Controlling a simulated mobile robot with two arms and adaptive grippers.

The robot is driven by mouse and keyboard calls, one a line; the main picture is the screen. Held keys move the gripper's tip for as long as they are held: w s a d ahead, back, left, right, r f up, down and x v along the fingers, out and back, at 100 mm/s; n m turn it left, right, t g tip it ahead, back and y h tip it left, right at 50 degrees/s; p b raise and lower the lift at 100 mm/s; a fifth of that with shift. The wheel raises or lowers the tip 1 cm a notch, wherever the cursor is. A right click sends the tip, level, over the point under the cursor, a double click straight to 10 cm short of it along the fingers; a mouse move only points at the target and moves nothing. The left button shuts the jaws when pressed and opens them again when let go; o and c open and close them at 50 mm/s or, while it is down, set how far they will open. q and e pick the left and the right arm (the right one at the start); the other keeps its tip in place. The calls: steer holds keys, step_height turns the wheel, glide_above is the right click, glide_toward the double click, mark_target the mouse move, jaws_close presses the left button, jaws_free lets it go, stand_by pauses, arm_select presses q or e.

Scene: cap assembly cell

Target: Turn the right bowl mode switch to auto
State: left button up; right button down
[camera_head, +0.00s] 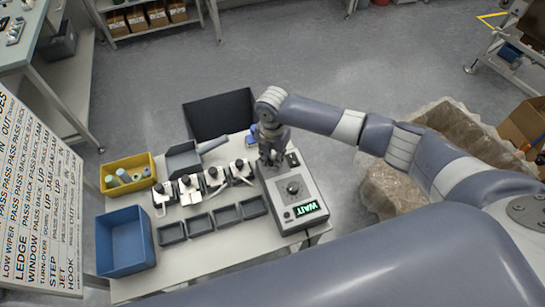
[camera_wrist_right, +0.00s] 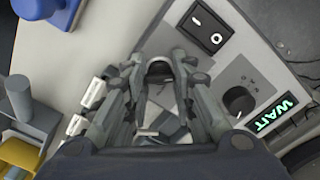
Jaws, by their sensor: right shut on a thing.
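My right gripper (camera_head: 271,158) points down at the far left part of the grey control box (camera_head: 311,188). In the right wrist view its fingers (camera_wrist_right: 160,78) are shut on a small dark knob (camera_wrist_right: 160,69), which they partly cover. I cannot read any label beside this knob, so its setting and whether it is the right bowl mode switch are unclear. A second, larger black knob (camera_head: 293,187) stands free in the middle of the box; it also shows in the right wrist view (camera_wrist_right: 239,101). My left gripper is not in view.
The box has a black rocker switch (camera_wrist_right: 206,27) and a green-lit display (camera_head: 307,208) reading WAIT. Several small black-and-white devices (camera_head: 213,178) and dark trays (camera_head: 200,223) stand left of it. A yellow bin (camera_head: 128,184) and blue bin (camera_head: 125,241) are at the table's left.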

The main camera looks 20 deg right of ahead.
mark_target(272, 160)
steer(key=shift+w+r+n, duration=0.1)
steer(key=shift+n, duration=0.5)
steer(key=c, duration=1.3)
jaws_free()
step_height(272, 160, up, 12)
steer(key=shift+a, duration=0.15)
